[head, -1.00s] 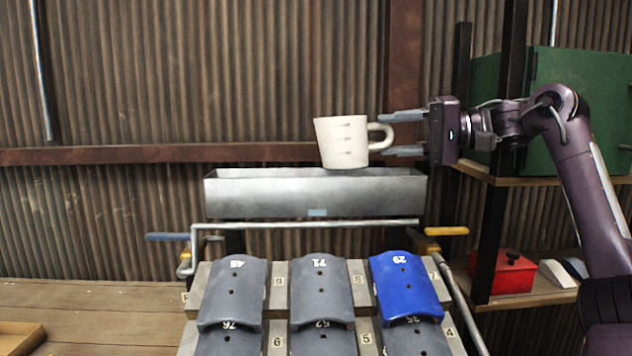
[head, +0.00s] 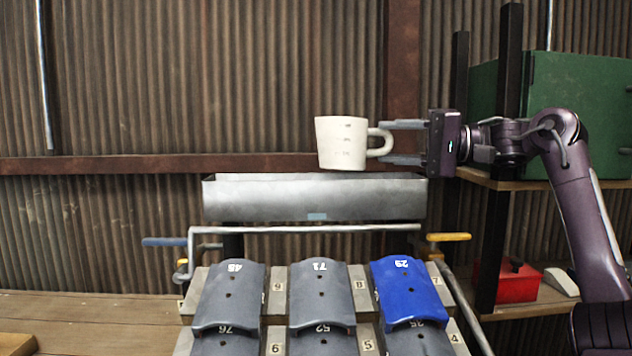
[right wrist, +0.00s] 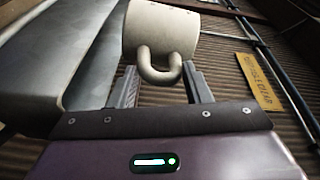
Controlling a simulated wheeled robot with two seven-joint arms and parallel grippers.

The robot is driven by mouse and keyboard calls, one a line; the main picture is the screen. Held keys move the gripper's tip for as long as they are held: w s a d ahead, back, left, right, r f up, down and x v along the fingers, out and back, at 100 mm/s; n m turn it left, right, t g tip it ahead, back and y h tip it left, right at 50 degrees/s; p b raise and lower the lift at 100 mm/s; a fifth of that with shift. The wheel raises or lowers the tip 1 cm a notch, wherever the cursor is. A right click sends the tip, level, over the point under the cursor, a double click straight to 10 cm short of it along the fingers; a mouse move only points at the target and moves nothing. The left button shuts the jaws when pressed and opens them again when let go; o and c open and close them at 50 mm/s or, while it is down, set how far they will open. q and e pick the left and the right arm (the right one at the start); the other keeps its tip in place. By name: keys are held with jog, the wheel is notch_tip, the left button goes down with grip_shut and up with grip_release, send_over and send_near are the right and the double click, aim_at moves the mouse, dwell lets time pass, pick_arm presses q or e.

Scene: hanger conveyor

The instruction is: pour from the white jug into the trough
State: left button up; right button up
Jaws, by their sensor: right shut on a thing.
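The white jug (head: 342,142) has markings on its side and a handle facing right. It stands nearly upright just above the right half of the grey metal trough (head: 262,200). My right gripper (head: 388,142) comes from the right and is shut on the jug's handle. In the right wrist view the jug (right wrist: 158,28) shows with its handle between the two fingers (right wrist: 160,85). The inside of the jug is hidden, and the trough's inside barely shows. My left gripper is not in view.
Numbered grey moulds and a blue mould (head: 405,285) stand in front of the trough. A metal bar (head: 305,229) runs below it. A shelf at right holds a green cabinet (head: 580,105) and a red box (head: 518,282).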

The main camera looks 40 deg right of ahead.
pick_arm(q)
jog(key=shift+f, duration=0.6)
pick_arm(e)
jog(key=shift+f, duration=0.1)
